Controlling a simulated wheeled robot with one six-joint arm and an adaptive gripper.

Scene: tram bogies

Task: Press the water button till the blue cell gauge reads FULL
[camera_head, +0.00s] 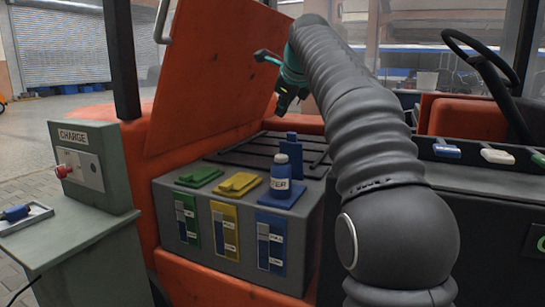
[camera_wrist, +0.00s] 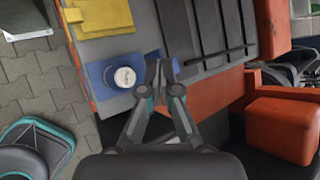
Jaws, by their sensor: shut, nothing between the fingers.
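My gripper (camera_head: 284,103) is shut and empty, above and behind the bottle. In the wrist view its fingertips (camera_wrist: 159,66) appear just right of the bottle, apart from it. I cannot make out a separate water button.
Green (camera_head: 199,177) and yellow (camera_head: 238,185) cell lids lie left of the blue one. A raised orange cover (camera_head: 215,70) stands behind the box. A CHARGE post (camera_head: 92,165) is at left.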

